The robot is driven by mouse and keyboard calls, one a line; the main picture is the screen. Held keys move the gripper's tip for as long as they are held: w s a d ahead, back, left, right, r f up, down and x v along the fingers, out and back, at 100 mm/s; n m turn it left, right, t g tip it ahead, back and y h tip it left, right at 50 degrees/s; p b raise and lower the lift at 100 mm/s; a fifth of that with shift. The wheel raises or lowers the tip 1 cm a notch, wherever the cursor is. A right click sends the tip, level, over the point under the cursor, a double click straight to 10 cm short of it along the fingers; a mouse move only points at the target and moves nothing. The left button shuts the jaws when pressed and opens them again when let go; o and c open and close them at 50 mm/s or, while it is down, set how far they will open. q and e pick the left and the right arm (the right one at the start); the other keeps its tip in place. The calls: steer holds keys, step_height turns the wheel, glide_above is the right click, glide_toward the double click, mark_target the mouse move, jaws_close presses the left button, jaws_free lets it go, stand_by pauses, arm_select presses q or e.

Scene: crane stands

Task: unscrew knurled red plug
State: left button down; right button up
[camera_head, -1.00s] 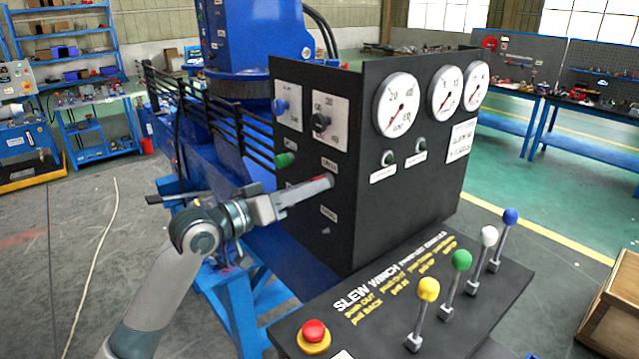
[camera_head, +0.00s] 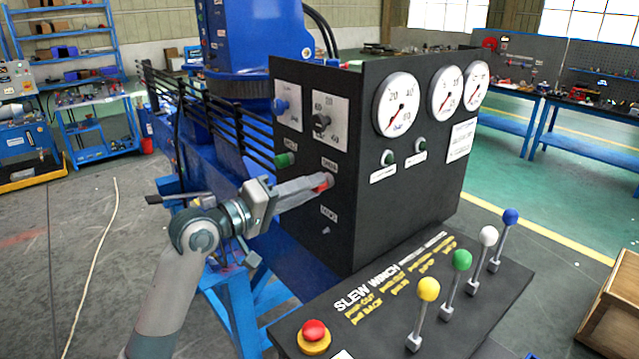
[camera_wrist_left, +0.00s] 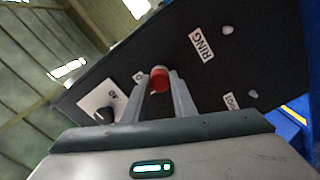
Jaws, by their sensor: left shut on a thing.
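The knurled red plug (camera_head: 322,185) sits at the side face of the black control box (camera_head: 400,215), below a small white label. In the left wrist view the plug (camera_wrist_left: 158,79) shows as a rounded red piece between the two fingers. My left gripper (camera_head: 318,184) is shut on the plug, its fingers reaching to the panel face from the left. In the left wrist view the gripper (camera_wrist_left: 160,88) has one finger on each side of the plug. The fingers hide part of the plug in the head view. My right gripper is in neither view.
A green plug (camera_head: 285,160) and two dials, one with a black knob (camera_head: 320,122), are above the plug on the same face. A console with several ball-topped levers (camera_head: 428,290) and a red button (camera_head: 314,331) lies in front.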

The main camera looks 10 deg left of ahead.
arm_select(q)
steer(key=shift+f+n, duration=0.2)
steer(key=shift+n, duration=0.4)
steer(key=n, duration=0.5)
steer(key=c, duration=1.4)
jaws_free()
steer(key=shift+s+r, duration=0.1)
steer(key=shift+r, duration=0.05)
steer(key=shift+c, duration=0.7)
